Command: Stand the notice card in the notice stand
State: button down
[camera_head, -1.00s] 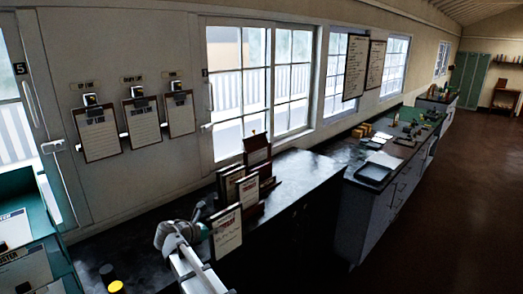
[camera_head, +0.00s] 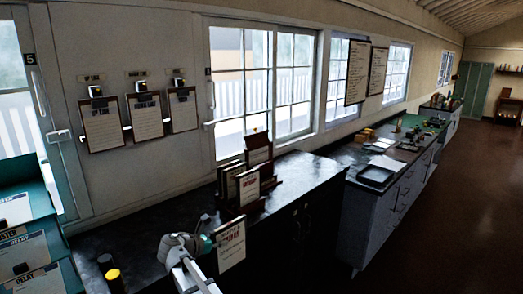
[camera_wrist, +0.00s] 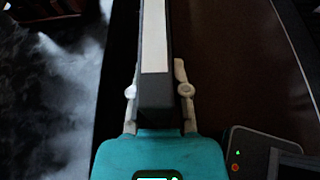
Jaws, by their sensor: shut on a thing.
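My gripper (camera_head: 211,240) is shut on the notice card (camera_head: 231,246), a white sheet with red heading and dark edge, held upright at the counter's front. In the wrist view the card (camera_wrist: 154,60) is seen edge-on between the two fingers of my gripper (camera_wrist: 158,92). A dark reddish-brown wooden stand (camera_head: 250,206) is on the counter beyond the held card, with several framed cards (camera_head: 248,187) upright in it. I cannot tell whether this is the notice stand or which slots are free. The held card is apart from it.
The dark counter (camera_head: 310,172) is clear right of the stand. Yellow-topped (camera_head: 113,276) and dark (camera_head: 105,262) cylinders stand at lower left. A teal rack (camera_head: 30,205) is at far left. Clipboards (camera_head: 145,116) hang on the wall. A black tray (camera_head: 375,176) lies on the farther counter.

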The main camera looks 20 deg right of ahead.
notch_tip(320, 180, down, 4)
jog(key=b, duration=0.3)
jog(key=shift+f, duration=0.25)
jog(key=shift+a, duration=0.1)
